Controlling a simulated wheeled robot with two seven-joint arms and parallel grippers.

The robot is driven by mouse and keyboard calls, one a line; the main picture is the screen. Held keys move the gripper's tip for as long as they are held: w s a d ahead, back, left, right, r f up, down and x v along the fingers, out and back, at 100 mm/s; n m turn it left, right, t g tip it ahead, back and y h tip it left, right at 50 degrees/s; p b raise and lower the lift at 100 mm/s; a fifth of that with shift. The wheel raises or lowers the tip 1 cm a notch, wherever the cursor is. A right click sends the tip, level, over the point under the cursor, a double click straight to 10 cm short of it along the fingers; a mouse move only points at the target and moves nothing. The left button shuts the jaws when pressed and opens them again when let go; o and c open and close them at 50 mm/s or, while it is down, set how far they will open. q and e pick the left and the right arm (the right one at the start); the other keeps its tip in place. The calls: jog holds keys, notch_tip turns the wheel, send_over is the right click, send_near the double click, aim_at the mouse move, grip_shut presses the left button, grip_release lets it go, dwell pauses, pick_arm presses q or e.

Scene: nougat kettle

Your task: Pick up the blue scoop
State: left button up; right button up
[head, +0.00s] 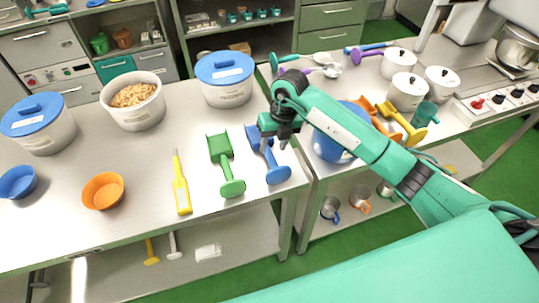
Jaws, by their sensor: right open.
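The blue scoop (277,174) lies on the metal table near its right edge, its round handle end toward the front. My right gripper (274,143) points down over the scoop's middle and is open, with nothing held. It hides part of the scoop, and I cannot tell whether its fingers touch it. My left gripper is not in view.
A green scoop (221,152) lies just left of the blue one, with a yellow thermometer-like tool (182,190) farther left. A lidded tub (224,88) stands behind.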

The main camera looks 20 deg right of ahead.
aim_at(270, 153)
jog(key=f+p, duration=0.1)
jog(key=f, duration=0.1)
jog(key=a+f+p, duration=0.1)
jog(key=f, duration=0.1)
jog(key=shift+a+f, duration=0.1)
jog(key=shift+f, duration=0.5)
grip_shut()
